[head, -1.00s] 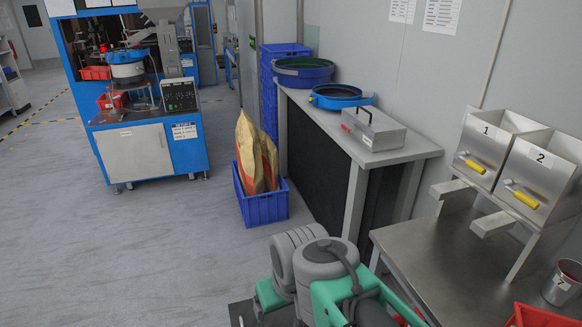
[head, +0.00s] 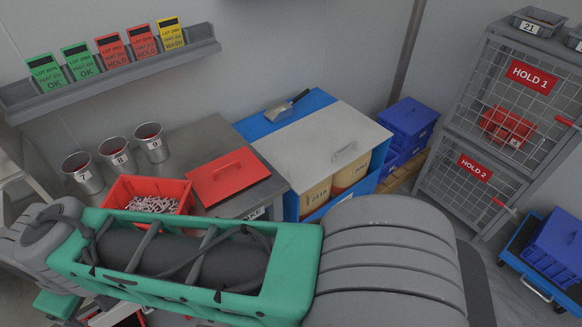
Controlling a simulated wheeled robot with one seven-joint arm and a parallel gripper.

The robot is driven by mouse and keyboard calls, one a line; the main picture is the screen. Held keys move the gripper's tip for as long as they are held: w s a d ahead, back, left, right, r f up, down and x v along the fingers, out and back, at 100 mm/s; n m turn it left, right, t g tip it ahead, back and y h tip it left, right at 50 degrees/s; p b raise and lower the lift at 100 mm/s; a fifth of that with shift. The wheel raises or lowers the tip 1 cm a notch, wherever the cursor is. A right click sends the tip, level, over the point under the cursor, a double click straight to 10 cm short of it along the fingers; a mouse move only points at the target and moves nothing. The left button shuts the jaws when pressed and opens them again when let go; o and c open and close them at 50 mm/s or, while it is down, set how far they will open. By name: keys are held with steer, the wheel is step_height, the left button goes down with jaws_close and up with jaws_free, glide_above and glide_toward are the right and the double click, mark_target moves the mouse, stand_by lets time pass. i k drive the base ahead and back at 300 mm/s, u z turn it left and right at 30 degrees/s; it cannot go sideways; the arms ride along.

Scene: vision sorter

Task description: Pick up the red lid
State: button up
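The red lid (head: 228,177) is a flat red panel with a raised handle on top. It lies on the grey metal table (head: 200,140) in the head view, left of centre. It is just right of the red bin (head: 122,190), which is open and holds many small metal parts. My green and grey arm crosses the foreground in front of the bin and the table. My gripper is not visible, so I cannot see its fingers or whether it holds anything.
Numbered metal cups (head: 151,142) stand left on the table. A blue cabinet (head: 282,128) with a grey lid and yellow drums adjoins it on the right. Wire cages (head: 500,100) and blue crates (head: 408,122) are farther right. A card rack (head: 110,75) is on the wall.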

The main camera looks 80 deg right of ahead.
mark_target(218, 179)
steer(key=u, duration=2.25)
steer(key=k, duration=0.65)
steer(key=z, duration=1.45)
